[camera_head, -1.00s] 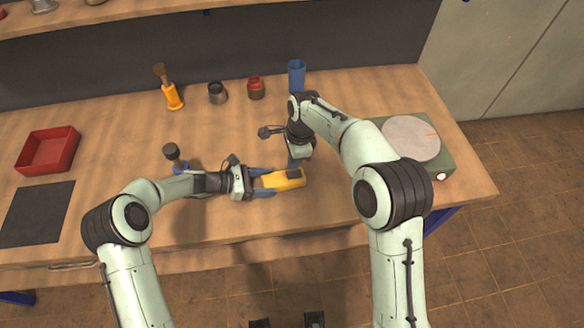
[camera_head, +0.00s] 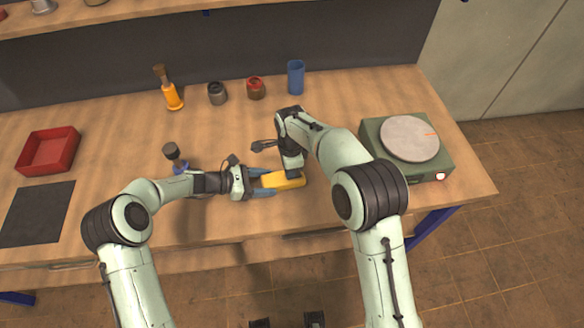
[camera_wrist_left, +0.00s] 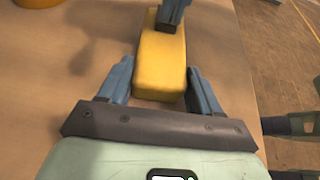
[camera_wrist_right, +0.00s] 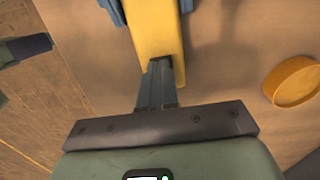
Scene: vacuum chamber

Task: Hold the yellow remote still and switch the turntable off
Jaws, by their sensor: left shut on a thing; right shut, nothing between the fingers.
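The yellow remote (camera_head: 284,180) lies on the table between the fingers of my left gripper (camera_head: 264,183). It also shows in the left wrist view (camera_wrist_left: 160,66), with the left gripper's blue fingers on either side of its near end. My right gripper (camera_wrist_right: 156,74) is shut with nothing between its fingers. It points down at the remote (camera_wrist_right: 154,30), its tips over the upper face; I cannot tell whether they touch. The remote's buttons are hidden. The turntable (camera_head: 408,138), a pale disc with a red mark on a green box, stands at the table's right end.
A blue cup (camera_head: 296,77), a red-topped jar (camera_head: 256,88), a dark jar (camera_head: 217,92) and an orange-handled brush (camera_head: 172,95) stand at the back. A blue-based brush (camera_head: 173,155) stands left of the remote. A red tray (camera_head: 48,152) and dark mat (camera_head: 37,213) lie far left.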

